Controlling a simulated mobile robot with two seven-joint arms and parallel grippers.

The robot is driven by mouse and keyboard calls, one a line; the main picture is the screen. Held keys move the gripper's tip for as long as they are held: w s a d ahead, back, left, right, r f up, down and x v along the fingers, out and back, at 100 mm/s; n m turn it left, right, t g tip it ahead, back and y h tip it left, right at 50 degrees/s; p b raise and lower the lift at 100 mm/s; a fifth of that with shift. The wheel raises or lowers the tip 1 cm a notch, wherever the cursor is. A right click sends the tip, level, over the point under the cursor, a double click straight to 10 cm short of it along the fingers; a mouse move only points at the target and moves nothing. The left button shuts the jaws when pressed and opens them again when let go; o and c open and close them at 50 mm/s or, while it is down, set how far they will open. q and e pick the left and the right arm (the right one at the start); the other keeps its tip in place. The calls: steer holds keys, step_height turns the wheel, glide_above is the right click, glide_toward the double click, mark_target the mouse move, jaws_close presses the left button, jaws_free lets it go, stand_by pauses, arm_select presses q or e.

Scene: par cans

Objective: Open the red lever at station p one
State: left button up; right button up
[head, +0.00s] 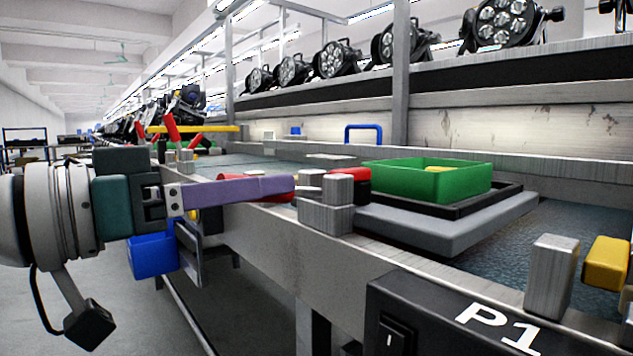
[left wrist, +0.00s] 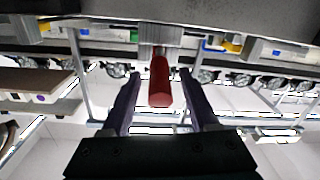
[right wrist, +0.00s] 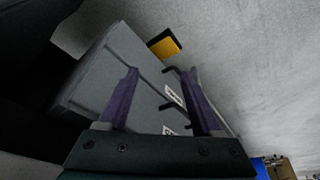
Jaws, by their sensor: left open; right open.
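The red lever (left wrist: 159,82) lies between the two purple fingers of my left gripper (left wrist: 157,88) in the left wrist view. The fingers are open, with a gap on each side of it. In the head view, the near finger of my left gripper (head: 288,187) hides most of the lever, and only red edges show. The lever points towards metal blocks (head: 325,205) on the bench edge. A black box marked P1 (head: 500,325) sits on the front right of the bench. My right gripper (right wrist: 160,95) is open and empty in the right wrist view.
A green tray (head: 420,182) sits on a grey platform (head: 450,230) behind the metal blocks. A yellow handle (head: 607,263) stands at the right. A blue bin (head: 153,256) hangs below my left gripper. A grey case (right wrist: 115,75) shows near my right gripper.

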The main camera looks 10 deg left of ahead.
arm_select(q)
steer(key=shift+w+d, duration=0.1)
steer(key=shift+c, duration=0.3)
jaws_close()
stand_by(1.1)
